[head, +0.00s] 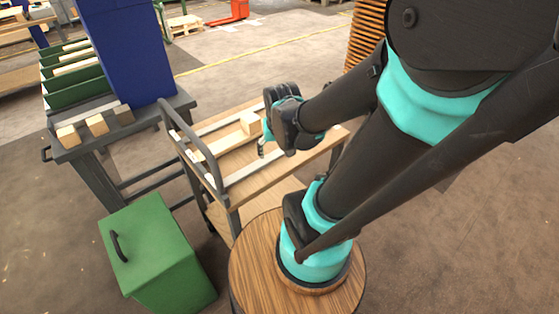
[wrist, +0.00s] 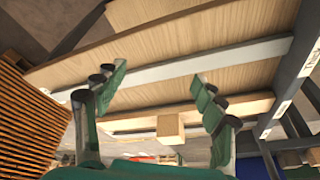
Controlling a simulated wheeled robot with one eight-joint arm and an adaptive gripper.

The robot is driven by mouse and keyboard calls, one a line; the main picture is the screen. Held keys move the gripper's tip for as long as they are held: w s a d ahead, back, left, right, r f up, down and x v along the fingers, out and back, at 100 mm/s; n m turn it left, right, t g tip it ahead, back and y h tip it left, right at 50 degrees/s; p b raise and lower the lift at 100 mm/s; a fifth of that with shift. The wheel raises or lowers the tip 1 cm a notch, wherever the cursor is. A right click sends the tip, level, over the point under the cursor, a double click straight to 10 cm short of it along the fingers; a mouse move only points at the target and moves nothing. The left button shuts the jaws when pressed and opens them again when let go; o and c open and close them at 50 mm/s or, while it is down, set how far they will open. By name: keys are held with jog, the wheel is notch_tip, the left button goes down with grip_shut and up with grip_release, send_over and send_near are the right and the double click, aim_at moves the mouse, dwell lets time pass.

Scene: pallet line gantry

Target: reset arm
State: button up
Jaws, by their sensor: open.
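My arm reaches from the right side of the head view over a wooden-topped cart. My gripper (head: 264,148) is above the cart top, partly hidden by its own wrist. In the wrist view the two green-padded fingers (wrist: 155,88) stand wide apart with nothing between them. A light wooden block (head: 250,123) rests on the cart (head: 236,214) near its far side. The same block shows beyond the fingers in the wrist view (wrist: 169,127), apart from them.
Several small wooden blocks (head: 97,125) sit along the edge of a dark table (head: 90,152) at left, beside a tall blue box (head: 130,55). A green case (head: 160,255) stands in front. A slatted wooden stack (wrist: 30,115) is beyond the cart. The cart has a raised grey handle (head: 190,140).

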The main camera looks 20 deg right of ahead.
jog(key=shift+s+d+f+n, duration=0.1)
jog(key=shift+s+f+n, duration=0.35)
jog(key=shift+s, duration=0.35)
jog(key=shift+s+f+n, duration=0.45)
jog(key=shift+s, duration=0.35)
